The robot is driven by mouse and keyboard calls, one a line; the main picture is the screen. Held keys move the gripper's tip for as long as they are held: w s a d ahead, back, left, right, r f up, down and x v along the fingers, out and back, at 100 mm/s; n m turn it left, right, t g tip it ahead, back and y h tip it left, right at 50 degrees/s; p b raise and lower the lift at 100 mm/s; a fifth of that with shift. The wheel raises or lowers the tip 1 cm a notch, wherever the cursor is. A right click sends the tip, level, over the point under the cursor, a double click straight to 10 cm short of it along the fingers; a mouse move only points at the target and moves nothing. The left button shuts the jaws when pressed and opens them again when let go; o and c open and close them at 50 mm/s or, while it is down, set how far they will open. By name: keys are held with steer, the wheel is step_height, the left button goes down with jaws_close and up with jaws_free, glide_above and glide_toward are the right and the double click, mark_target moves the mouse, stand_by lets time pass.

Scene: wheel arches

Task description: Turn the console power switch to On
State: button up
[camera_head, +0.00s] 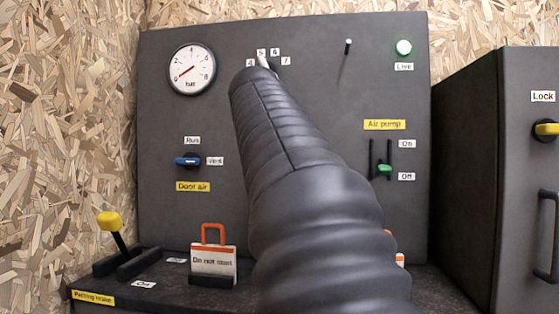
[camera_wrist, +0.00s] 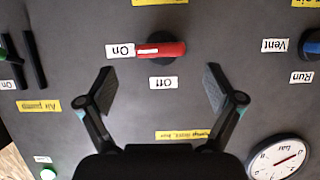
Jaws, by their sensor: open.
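A red switch handle (camera_wrist: 163,49) on a dark round hub shows upper middle in the wrist view. In the head view my arm hides both switch and gripper.
The panel also carries a blue door air handle (camera_head: 187,161), a gauge (camera_head: 191,69), a green air pump lever (camera_head: 384,170) and a green-lit Live lamp (camera_head: 404,47). A yellow-knobbed parking brake lever (camera_head: 110,222) and a "Do not start" tag (camera_head: 212,262) stand below.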

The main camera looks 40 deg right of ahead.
steer(key=v, duration=0.5)
stand_by(0.4)
steer(key=s+a+f+n+y+p, duration=0.2)
steer(key=a+f+n+y+p, duration=0.35)
steer(key=a+f, duration=0.9)
steer(key=s+a+f+n+g+y+p, duration=0.1)
steer(key=s+a+f, duration=0.2)
steer(key=f, duration=0.5)
steer(key=s+a+f+n+g+y+p, duration=0.1)
steer(key=s+a+f, duration=0.3)
steer(key=f, duration=0.4)
steer(key=s+a+f+n+g+y+p, duration=0.1)
steer(key=s+a+f, duration=0.3)
steer(key=f, duration=0.4)
steer(key=shift+s+n+y, duration=0.75)
steer(key=shift+s+y, duration=0.1)
steer(key=shift+s, duration=0.05)
